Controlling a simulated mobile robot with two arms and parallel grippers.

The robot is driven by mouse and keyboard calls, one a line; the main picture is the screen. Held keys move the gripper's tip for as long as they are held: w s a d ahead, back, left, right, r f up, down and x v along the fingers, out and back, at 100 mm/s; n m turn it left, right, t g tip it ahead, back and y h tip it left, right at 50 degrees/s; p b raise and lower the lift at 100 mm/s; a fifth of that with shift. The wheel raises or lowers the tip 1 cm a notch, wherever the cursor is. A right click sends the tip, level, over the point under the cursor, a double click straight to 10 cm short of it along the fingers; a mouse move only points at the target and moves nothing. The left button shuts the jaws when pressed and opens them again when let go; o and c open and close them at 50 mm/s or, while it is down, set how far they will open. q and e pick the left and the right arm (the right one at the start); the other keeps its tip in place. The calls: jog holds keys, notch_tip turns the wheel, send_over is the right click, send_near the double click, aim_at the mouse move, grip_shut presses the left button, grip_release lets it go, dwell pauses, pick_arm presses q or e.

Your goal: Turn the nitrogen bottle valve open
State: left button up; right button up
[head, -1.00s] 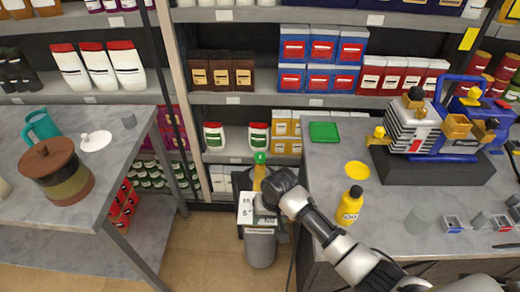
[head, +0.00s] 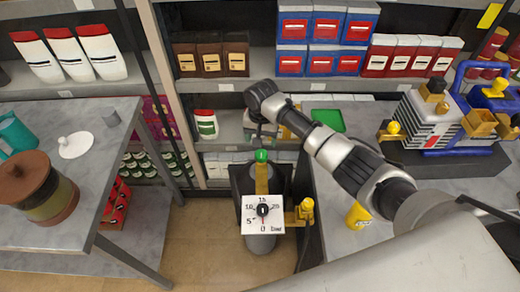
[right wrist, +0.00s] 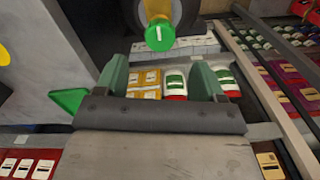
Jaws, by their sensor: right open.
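The nitrogen bottle (head: 262,244) stands on the floor between the two tables. It carries a white gauge (head: 263,214) marked in bar, a brass stem and a green valve knob (head: 262,155) on top. A brass fitting (head: 305,208) sticks out on its right. The green knob also shows in the right wrist view (right wrist: 159,36), with a white mark on it. My right gripper (right wrist: 160,78) is open, its two fingers apart and empty, with the knob near but not between them. In the head view it is mostly hidden behind the wrist. My left gripper is not in view.
The right table holds a green tray (head: 326,119), a yellow bottle (head: 358,215) and the pump (head: 432,128). The left table (head: 117,140) holds a brown pot (head: 36,190). Stocked shelves stand behind the bottle. Floor (head: 190,240) is clear left of it.

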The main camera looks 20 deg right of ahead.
aim_at(261, 154)
jog(key=f, duration=0.5)
jog(key=shift+s+f, duration=0.1)
jog(key=shift+s, duration=0.1)
jog(key=f, duration=0.2)
jog(key=shift+w+f, duration=0.2)
jog(key=shift+f, duration=0.3)
jog(key=shift+c, duration=1)
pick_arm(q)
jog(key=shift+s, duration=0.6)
pick_arm(e)
jog(key=c, duration=0.7)
